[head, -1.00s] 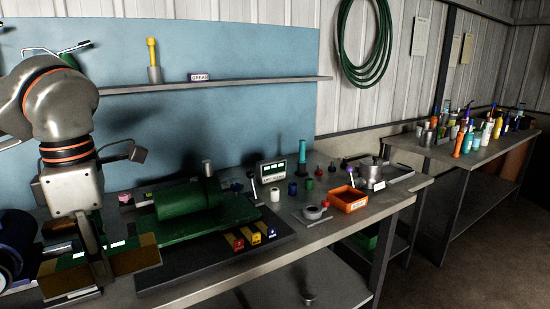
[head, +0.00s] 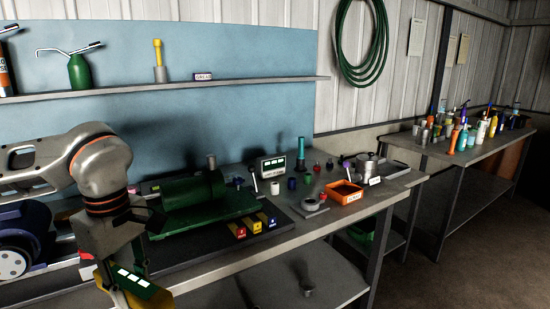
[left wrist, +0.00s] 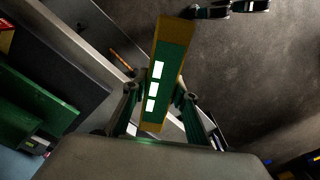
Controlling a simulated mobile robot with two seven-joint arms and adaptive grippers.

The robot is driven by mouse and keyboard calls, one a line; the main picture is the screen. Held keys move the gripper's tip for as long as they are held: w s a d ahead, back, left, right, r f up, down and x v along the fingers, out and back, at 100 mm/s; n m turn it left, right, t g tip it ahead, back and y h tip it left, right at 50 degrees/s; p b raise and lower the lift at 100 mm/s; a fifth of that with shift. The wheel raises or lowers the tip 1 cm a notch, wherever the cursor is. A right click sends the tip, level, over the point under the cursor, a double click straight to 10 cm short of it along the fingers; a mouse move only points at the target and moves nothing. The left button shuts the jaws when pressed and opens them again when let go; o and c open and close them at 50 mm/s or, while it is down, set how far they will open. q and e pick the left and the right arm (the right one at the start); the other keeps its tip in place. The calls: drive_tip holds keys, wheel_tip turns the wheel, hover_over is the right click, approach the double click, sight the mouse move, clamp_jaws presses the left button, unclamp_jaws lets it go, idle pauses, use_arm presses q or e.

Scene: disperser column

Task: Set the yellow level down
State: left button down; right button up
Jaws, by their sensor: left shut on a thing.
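The yellow level (head: 155,292) has a green face with white windows. My left gripper (head: 128,272) is shut on it at the lower left of the head view. The level is tilted there, in front of the bench's front edge, and its lower part is partly hidden or cut off. In the left wrist view the level (left wrist: 170,45) stands lengthwise between the two fingers (left wrist: 158,104), with bare floor beyond its far end. My right gripper is not recognisable in either view.
The bench (head: 290,238) carries a green machine (head: 195,200) on a dark mat. Red, yellow and blue blocks (head: 254,223) lie at the mat's right corner. An orange tray (head: 343,192) and small parts stand further right. A bare front strip of bench is free.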

use_arm(q)
wheel_tip(320, 180, down, 11)
drive_tip(key=d+m, duration=0.1)
drive_tip(key=m, duration=1.2)
drive_tip(key=shift+w+d, duration=0.2)
drive_tip(key=shift+w, duration=0.15)
